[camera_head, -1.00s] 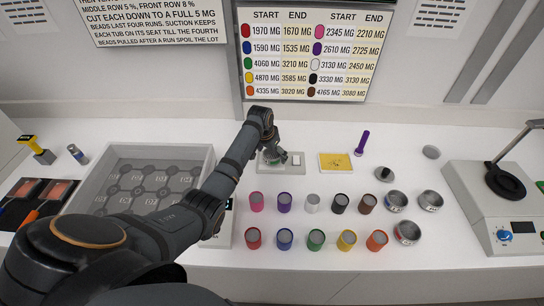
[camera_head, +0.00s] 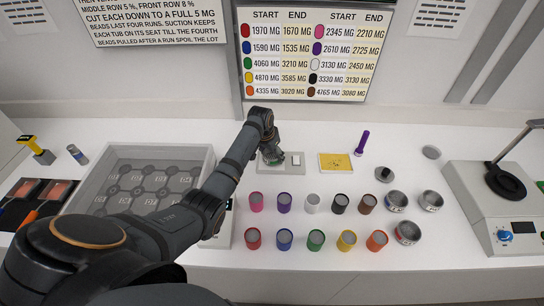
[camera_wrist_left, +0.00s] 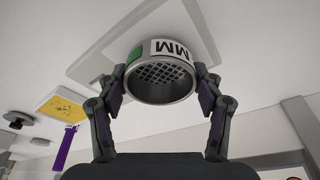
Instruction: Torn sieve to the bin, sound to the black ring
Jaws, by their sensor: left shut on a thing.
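My left gripper (camera_head: 272,157) reaches over the small pale plate (camera_head: 295,159) at the back of the table. In the left wrist view the gripper (camera_wrist_left: 160,92) is shut on a round metal sieve (camera_wrist_left: 162,90), with one finger on each side. The sieve has a green patch and a white label reading "MM"; its mesh faces the camera and I see no clear tear. Three other metal sieves (camera_head: 396,200), (camera_head: 430,201), (camera_head: 407,232) stand right of the jars. The black ring (camera_head: 505,181) is on the stand at the far right. I cannot identify a bin. My right gripper is not in view.
Two rows of coloured jars (camera_head: 316,240) stand in the middle front. A grey tray with round seats (camera_head: 210,160) is at left. A yellow card (camera_head: 335,162), a purple torch (camera_head: 361,143) and a dark knobbed disc (camera_head: 384,174) lie right of the plate.

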